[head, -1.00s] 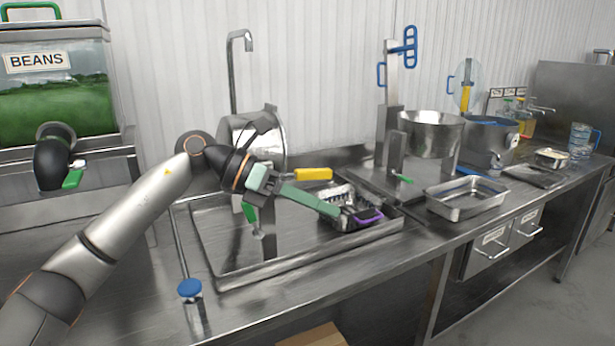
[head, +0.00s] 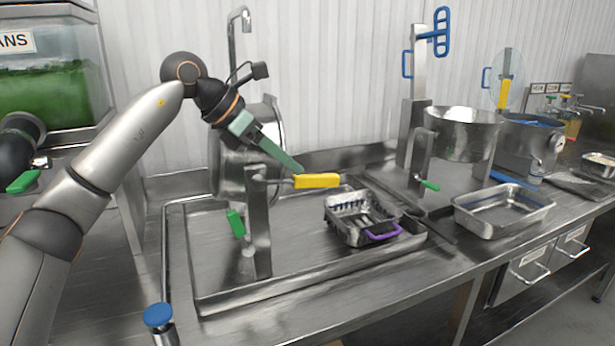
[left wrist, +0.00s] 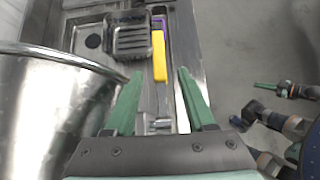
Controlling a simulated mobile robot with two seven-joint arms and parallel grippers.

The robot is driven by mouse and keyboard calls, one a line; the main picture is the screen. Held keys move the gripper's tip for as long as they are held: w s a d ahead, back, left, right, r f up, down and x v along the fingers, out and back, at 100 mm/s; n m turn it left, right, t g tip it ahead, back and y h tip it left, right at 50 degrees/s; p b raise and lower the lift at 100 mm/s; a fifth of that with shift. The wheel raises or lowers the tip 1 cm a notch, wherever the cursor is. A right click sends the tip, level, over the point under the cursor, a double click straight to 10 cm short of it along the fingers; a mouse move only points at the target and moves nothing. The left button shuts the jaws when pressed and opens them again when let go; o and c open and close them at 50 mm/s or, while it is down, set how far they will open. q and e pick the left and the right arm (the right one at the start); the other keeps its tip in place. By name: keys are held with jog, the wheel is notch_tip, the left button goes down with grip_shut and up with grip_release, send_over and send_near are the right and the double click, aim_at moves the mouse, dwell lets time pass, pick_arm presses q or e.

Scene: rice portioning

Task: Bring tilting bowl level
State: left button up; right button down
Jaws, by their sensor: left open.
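The tilting bowl (head: 228,165) is a steel bowl on a metal stand at the left of the counter, tipped on its side; my left arm partly covers it. Its wall fills the left of the left wrist view (left wrist: 50,105). A yellow handle (head: 317,181) sticks out from its stand to the right. My left gripper (head: 297,170) is open and empty, its tips just above the handle's near end. In the left wrist view the handle (left wrist: 159,60) lies ahead, between the open fingers. Part of my right arm (left wrist: 285,125) shows at the right of that view; its finger state is unclear.
Below the bowl is a shallow sink tray (head: 215,303) with a slotted steel basket (head: 350,232) with a purple handle. A pot (head: 462,130) with a green lever, a steel pan (head: 500,225) and a blue-capped post (head: 158,316) stand around it.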

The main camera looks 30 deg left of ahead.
aim_at(306, 175)
pick_arm(q)
jog(key=x, duration=0.6)
jog(key=shift+w+d, duration=0.1)
jog(key=shift+c, duration=0.2)
grip_shut()
dwell(1.1)
